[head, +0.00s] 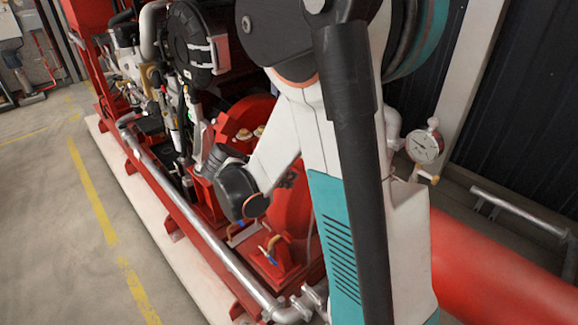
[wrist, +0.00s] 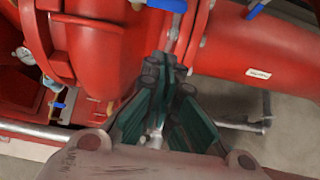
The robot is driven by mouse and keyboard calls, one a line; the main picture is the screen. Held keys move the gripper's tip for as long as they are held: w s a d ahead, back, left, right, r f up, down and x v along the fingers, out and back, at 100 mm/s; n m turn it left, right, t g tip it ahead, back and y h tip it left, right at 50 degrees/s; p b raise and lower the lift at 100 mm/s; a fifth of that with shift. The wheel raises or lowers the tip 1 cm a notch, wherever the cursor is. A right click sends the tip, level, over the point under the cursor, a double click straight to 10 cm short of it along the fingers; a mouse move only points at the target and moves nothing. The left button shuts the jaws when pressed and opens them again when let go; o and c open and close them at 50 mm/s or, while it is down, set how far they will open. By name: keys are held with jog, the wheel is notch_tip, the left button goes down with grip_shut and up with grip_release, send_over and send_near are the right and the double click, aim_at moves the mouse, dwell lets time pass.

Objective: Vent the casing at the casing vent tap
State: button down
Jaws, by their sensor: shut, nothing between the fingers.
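The red pump casing (wrist: 105,45) fills the upper left of the wrist view. A blue lever (wrist: 167,5) is cut off by the top edge, just beyond my fingertips. A second blue lever (wrist: 257,9) is to its right by a red pipe, and a small blue handle (wrist: 59,105) is at lower left. No label shows which one is the casing vent tap. My gripper (wrist: 171,72) is shut and empty, its dark green fingers pointing up toward the first lever, seemingly apart from it. In the head view my arm hides much of the casing.
A pressure gauge (head: 424,146) stands on a white pipe at right, above a large red pipe (head: 490,285). A grey rail (head: 165,190) runs along the pump's red base. Small taps with blue handles (head: 268,260) sit low by the base. Open floor (head: 60,210) is at left.

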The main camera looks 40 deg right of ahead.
jog(key=shift+w+d+f, duration=0.1)
dwell(0.3)
jog(key=b+x, duration=0.3)
jog(key=x, duration=0.6)
jog(key=shift+d+f+b, duration=0.2)
jog(key=shift+f+b, duration=0.1)
jog(key=shift+b, duration=0.05)
notch_tip(320, 180, up, 4)
jog(key=shift+d+r, duration=0.1)
jog(key=shift+d, duration=0.05)
jog(key=shift+d, duration=0.1)
